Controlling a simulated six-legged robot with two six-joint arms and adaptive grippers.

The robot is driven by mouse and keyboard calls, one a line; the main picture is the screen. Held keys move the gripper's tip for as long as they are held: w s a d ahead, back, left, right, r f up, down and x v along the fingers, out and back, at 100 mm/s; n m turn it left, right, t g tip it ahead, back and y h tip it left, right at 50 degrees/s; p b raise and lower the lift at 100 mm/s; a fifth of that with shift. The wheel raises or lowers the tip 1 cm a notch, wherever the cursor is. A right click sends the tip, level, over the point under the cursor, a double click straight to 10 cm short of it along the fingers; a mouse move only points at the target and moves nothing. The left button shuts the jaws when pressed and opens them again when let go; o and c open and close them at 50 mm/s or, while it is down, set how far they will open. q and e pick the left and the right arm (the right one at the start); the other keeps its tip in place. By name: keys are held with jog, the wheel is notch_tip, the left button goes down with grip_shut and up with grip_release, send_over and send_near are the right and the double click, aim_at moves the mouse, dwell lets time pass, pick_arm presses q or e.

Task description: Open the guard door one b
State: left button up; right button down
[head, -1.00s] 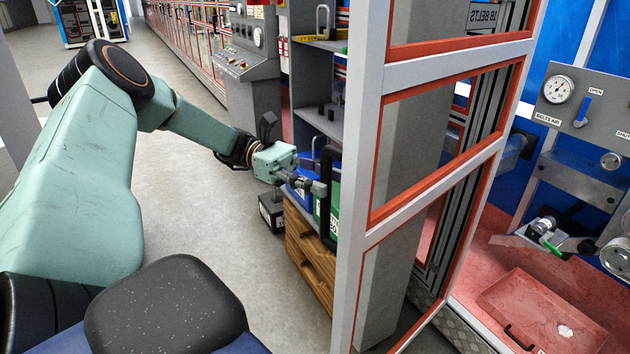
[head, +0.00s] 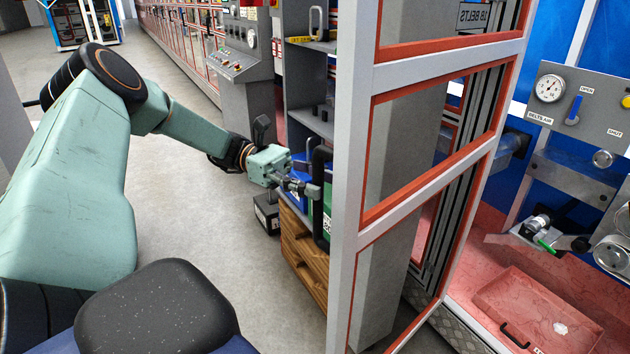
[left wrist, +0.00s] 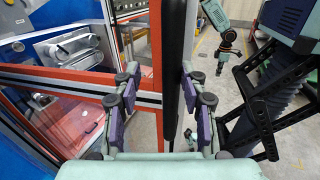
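The guard door (head: 352,150) is a pale metal frame with red-edged window openings, standing swung out from the machine in the head view. A black upright bar handle (head: 319,200) sits on its near left side. My left gripper (head: 308,189) is at this handle. In the left wrist view, the left gripper's fingers (left wrist: 160,105) are spread, with the black handle (left wrist: 172,70) upright between them. A gap shows on the left side; contact on the right side is unclear. My right gripper (left wrist: 221,66) hangs small in the left wrist view, its fingers too small to read.
Right of the door is the open machine bay with a red floor, a red tray (head: 540,312) and a grey gauge panel (head: 575,100). A grey shelf (head: 308,90) and wooden crate (head: 300,255) stand behind the gripper.

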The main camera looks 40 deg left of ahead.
pick_arm(q)
jog(key=s+a, duration=0.1)
jog(key=a, duration=0.6)
jog(key=shift+a, duration=0.15)
jog(key=shift+s+a, duration=0.1)
dwell(0.5)
